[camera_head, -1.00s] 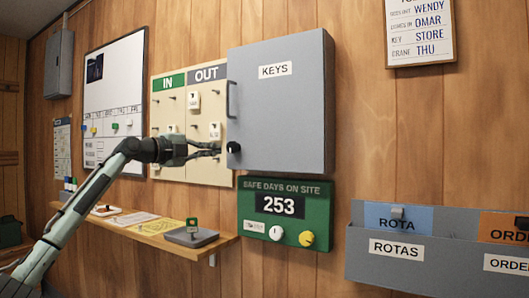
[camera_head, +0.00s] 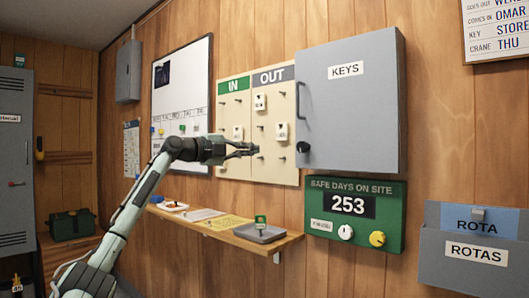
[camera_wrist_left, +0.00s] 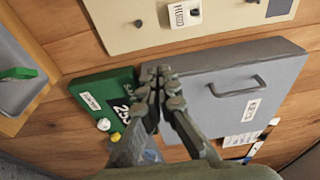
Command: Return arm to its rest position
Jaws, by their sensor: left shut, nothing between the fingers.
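My left gripper (camera_head: 254,150) is in front of the IN/OUT board in the head view, its fingers pointing right toward the grey KEYS cabinet (camera_head: 350,115). It is shut and empty. In the left wrist view my left gripper (camera_wrist_left: 160,75) shows with its fingertips together, in front of the KEYS cabinet (camera_wrist_left: 240,80) and the green safe-days sign (camera_wrist_left: 95,90). My left arm (camera_head: 135,205) rises from the lower left of the head view. My right gripper is not in view.
The IN/OUT board (camera_head: 285,165) holds several hooks and white tags. A wooden shelf (camera_head: 225,235) below carries a grey tray (camera_head: 272,235) with a green-tagged key. The safe-days sign (camera_head: 390,235) and ROTAS holder (camera_head: 440,265) are to the right. A locker (camera_head: 15,150) stands far left.

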